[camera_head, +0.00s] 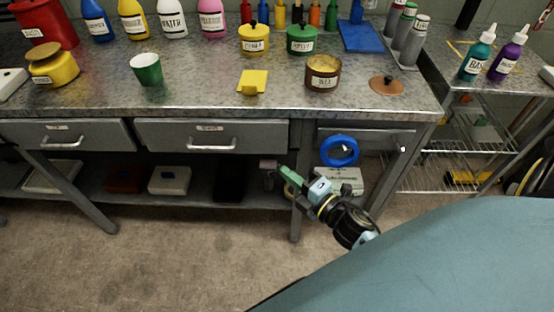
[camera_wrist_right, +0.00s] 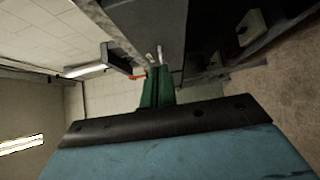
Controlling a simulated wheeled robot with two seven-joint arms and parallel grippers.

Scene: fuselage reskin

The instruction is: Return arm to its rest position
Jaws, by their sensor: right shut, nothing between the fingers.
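My right gripper (camera_head: 285,174) is in front of the workbench, below the tabletop and near the drawers. Its green fingers point up and left, and it holds nothing. In the right wrist view the green fingers (camera_wrist_right: 157,88) lie together, shut, with nothing between them. My right arm's dark wrist (camera_head: 345,220) reaches up from the lower right, beside a large teal surface. My left gripper is not in view.
The metal workbench (camera_head: 200,99) carries bottles, a green cup (camera_head: 146,69), a yellow holder (camera_head: 252,82), an open brown tin (camera_head: 323,73) and a copper lid (camera_head: 386,85). A blue tape roll (camera_head: 340,150) hangs at the front. The floor (camera_head: 190,245) in front is clear.

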